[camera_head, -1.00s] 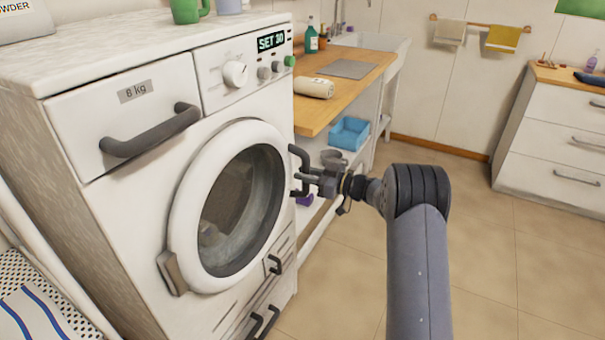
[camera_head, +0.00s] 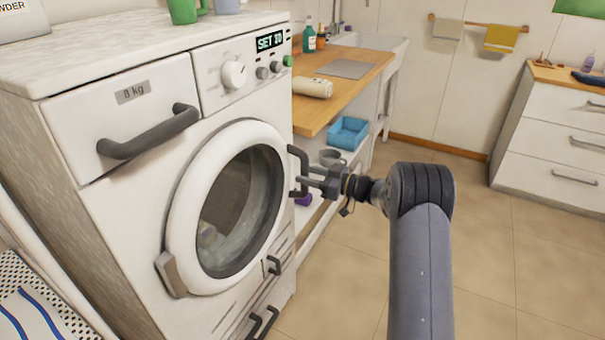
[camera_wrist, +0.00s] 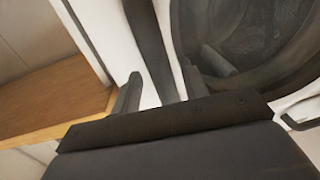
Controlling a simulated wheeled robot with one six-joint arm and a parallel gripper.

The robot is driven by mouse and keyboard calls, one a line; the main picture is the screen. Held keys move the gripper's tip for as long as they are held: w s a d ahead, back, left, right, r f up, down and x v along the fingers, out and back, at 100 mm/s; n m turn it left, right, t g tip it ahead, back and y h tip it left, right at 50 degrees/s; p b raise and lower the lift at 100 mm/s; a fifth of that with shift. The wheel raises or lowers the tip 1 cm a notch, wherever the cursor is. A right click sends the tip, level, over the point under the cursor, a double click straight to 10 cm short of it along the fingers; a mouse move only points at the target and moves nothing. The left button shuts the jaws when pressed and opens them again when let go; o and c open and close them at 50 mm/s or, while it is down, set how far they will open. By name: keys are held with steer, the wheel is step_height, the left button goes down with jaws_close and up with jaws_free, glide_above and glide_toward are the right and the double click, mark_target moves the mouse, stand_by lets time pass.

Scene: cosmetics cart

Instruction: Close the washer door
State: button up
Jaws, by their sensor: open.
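The washer (camera_head: 130,200) stands at the left with its round door (camera_head: 180,205) facing me. The door has a white rim and dark glass and lies close against the front; I cannot tell whether it is fully shut. A grey block (camera_head: 170,273) sits at its lower left. A dark upright handle (camera_head: 299,160) shows at the door's right edge. My gripper (camera_head: 306,181) is open at this handle. In the wrist view, a dark bar (camera_wrist: 150,45) runs between my two fingers (camera_wrist: 160,90), with the door glass (camera_wrist: 240,40) to the right. Contact is unclear.
A wooden counter (camera_head: 345,95) with a rolled towel (camera_head: 313,88) stands right of the washer, with a blue bin (camera_head: 348,133) below. White drawers (camera_head: 550,150) stand at the far right. The tiled floor (camera_head: 500,260) is clear. A dark drawer handle (camera_head: 150,132) juts from the washer's upper left.

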steer(key=v, duration=0.8)
steer(key=shift+d, duration=0.25)
steer(key=shift+s, duration=0.1)
steer(key=x, duration=1)
steer(key=shift+a, duration=0.3)
steer(key=shift+f, duration=0.1)
steer(key=shift+s+d, duration=0.5)
steer(key=shift+d, duration=0.05)
